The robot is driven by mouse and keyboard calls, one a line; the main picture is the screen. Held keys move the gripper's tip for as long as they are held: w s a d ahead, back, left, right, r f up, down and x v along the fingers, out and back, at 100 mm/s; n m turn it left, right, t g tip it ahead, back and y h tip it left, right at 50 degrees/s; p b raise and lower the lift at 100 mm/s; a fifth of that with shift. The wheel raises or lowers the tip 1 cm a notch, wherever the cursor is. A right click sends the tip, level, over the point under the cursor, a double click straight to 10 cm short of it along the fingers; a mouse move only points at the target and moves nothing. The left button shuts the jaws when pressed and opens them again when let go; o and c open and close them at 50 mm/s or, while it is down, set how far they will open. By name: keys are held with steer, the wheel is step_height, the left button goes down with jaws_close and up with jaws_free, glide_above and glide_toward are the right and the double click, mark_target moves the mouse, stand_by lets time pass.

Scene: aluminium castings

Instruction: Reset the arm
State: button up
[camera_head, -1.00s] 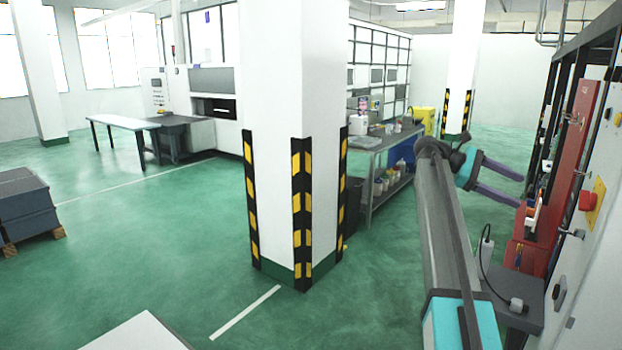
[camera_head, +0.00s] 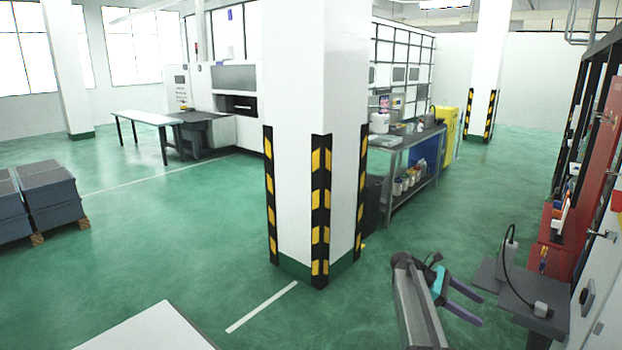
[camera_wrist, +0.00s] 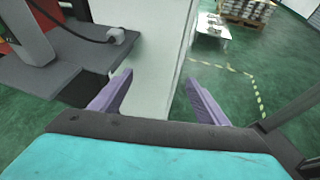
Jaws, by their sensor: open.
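My gripper (camera_head: 466,304) shows at the lower right in the head view, at the end of my grey and teal arm. In the wrist view its two purple fingers (camera_wrist: 155,100) stand wide apart with nothing between them. The gripper is open and empty. It hangs in front of and to the left of a dark grey bench (camera_head: 520,300) in the head view. In the wrist view a white panel or cabinet side (camera_wrist: 160,50) lies beyond the fingers. I cannot judge the distance to it.
A white pillar (camera_head: 315,80) with yellow-black guards stands mid-view. A red machine (camera_head: 590,180) and a white cabinet (camera_head: 600,270) line the right side. A workbench (camera_head: 405,140) stands behind the pillar. Stacked grey blocks (camera_head: 50,190) sit at left. Green floor (camera_head: 180,240) between is open.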

steer(key=s+a+f+y, duration=0.1)
steer(key=s+a+f, duration=0.4)
steer(key=s+f, duration=0.45)
steer(key=s+a+f+y+b, duration=0.15)
steer(key=s+a+f, duration=0.4)
steer(key=f, duration=0.75)
steer(key=s+a+f+y, duration=0.2)
steer(key=s+a+f, duration=0.2)
steer(key=s+f, duration=0.55)
steer(key=s+a+f+m+g+y, duration=0.1)
steer(key=s+a+f+m+y, duration=0.1)
steer(key=s+a+f, duration=0.45)
steer(key=s+a+f+m+y, duration=0.15)
steer(key=s+f, duration=0.25)
steer(key=s, duration=0.5)
steer(key=s+a+f+m+t+y, duration=0.1)
steer(key=s+a+m+y, duration=0.2)
steer(key=a+m, duration=0.5)
steer(key=shift+s+a+y, duration=0.15)
steer(key=shift+a+y, duration=0.35)
steer(key=shift+a, duration=0.05)
steer(key=shift+m, duration=0.25)
